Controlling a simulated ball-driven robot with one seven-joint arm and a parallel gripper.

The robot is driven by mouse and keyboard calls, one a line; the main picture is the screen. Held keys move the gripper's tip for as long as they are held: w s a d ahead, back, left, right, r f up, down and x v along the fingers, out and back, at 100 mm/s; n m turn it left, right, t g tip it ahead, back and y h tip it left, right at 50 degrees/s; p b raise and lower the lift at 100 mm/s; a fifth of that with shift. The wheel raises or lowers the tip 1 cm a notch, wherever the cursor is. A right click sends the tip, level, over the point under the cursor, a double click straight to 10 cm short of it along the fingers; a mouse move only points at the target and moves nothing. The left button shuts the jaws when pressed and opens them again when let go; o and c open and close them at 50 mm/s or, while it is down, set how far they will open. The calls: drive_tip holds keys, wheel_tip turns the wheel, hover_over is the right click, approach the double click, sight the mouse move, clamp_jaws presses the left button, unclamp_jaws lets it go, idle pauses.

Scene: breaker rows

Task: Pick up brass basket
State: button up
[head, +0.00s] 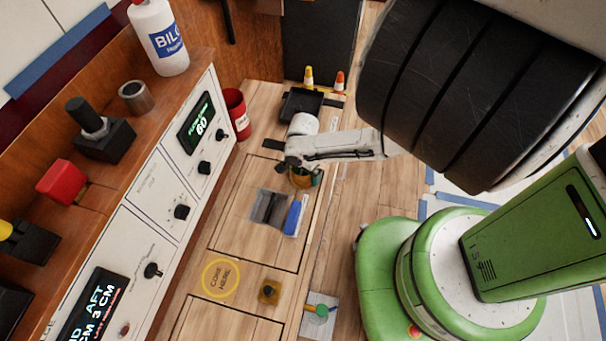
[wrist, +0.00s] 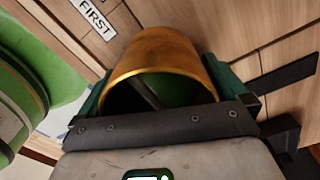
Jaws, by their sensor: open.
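The brass basket (wrist: 160,52) is a round gold-coloured cup, and its bright rim and dark green inside face the camera in the wrist view. My gripper (wrist: 165,88) is open around it, with one green finger on each side of the basket. Whether the fingers touch its wall I cannot tell. In the head view the basket (head: 304,181) shows as a small brown-gold shape under my gripper (head: 298,168), partly hidden by it. The basket's base is hidden.
A grey tray with a blue block (head: 294,215) lies close below the basket. A small brass-coloured block (head: 269,291) and a yellow ring marking (head: 221,277) are nearer. A red cup (head: 236,112), a black tray (head: 301,104) and two small cones stand farther back. A control panel (head: 150,210) borders the left.

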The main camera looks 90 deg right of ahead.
drive_tip(key=shift+f, duration=0.15)
drive_tip(key=c, duration=0.9)
drive_tip(key=shift+c, duration=0.2)
